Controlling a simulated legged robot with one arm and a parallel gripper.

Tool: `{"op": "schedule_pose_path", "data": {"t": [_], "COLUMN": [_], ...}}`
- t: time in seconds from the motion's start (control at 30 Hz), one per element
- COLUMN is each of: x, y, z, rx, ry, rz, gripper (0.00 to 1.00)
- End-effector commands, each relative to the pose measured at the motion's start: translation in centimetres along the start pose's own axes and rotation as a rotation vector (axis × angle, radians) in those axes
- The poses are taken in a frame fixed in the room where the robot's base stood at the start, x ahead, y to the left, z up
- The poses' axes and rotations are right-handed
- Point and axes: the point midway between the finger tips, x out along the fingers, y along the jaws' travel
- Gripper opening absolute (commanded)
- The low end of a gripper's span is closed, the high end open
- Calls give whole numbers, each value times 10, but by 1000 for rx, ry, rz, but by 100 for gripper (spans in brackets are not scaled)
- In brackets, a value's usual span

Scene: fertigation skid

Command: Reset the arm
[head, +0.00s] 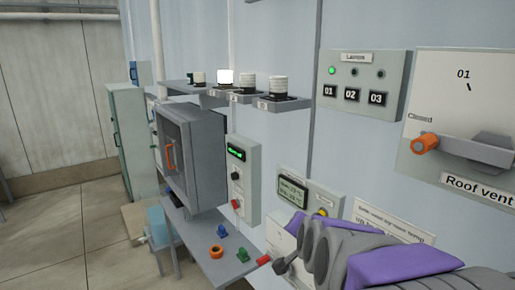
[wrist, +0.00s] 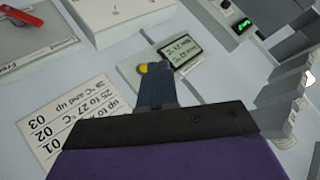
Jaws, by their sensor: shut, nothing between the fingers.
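My arm, grey with purple covers, reaches in from the lower right of the head view. My gripper (wrist: 154,72) shows in the wrist view, its dark blue fingers shut together with nothing between them. The fingers appear in front of the wall panel with the small display (wrist: 180,50) and its yellow button (wrist: 143,68); I cannot tell whether they touch it. In the head view the same display (head: 292,192) and yellow button (head: 322,212) are just above the arm. The wrist view is upside down.
A roof vent panel (head: 480,75) with an orange-tipped lever is at the upper right, beside a panel of numbered lamps (head: 362,80). A shelf holds several jars (head: 278,87). A grey cabinet (head: 190,155) stands above a bench (head: 205,250) with small coloured parts. Open floor (head: 60,235) is left.

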Motion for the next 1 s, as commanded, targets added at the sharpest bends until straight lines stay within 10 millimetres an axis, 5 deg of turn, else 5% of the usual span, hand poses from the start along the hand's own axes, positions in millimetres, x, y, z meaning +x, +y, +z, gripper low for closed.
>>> {"op": "schedule_pose_path", "data": {"t": [0.1, 0.3, 0.5, 0.7, 1.0], "x": [-21, -79, -150, -194, -201], "y": [54, 137, 207, 242, 246], "z": [64, 157, 227, 257, 260], "rx": [-131, -340, -506, -585, -598], "ry": [-201, -548, -869, -1050, -1077], "rz": [109, 253, 349, 391, 397], "gripper": [0, 0, 0, 0, 0]}}
